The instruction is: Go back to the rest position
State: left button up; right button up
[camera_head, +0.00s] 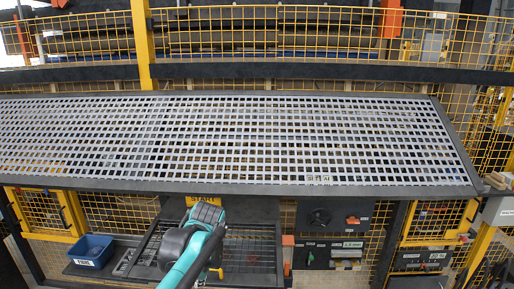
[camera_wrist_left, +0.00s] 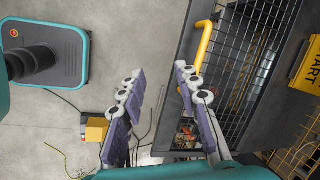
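My left arm (camera_head: 190,250) reaches up from the bottom of the head view, a little left of centre, in front of and below the grated table. Its fingers are not clear there. In the left wrist view my left gripper (camera_wrist_left: 159,70) has its two grey-purple padded fingers spread apart with nothing between them. Bare grey floor shows beyond the gap, and a dark frame with mesh lies close beside the right finger. My right gripper shows in neither view. No turf roll can be made out.
The long grated table (camera_head: 230,187) spans the head view, and its top looks empty. Below it are a blue bin (camera_head: 90,250), a control panel (camera_head: 333,219) and yellow mesh fencing (camera_head: 440,218). A yellow handle (camera_wrist_left: 203,48) stands out near my left fingers.

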pick_arm(q)
jog(key=s+f+n+t+h+b, duration=0.1)
jog(key=s+f+n+t+b, duration=0.1)
jog(key=s+f+n, duration=0.4)
jog(key=s+f+n+t+h+b, duration=0.1)
jog(key=s+f+n+b, duration=0.4)
jog(key=s, duration=0.8)
notch_tip(320, 180, down, 3)
jog(key=shift+a+r+n+t+h, duration=0.1)
jog(key=shift+a+n+t+h, duration=0.3)
jog(key=shift+n+t, duration=0.45)
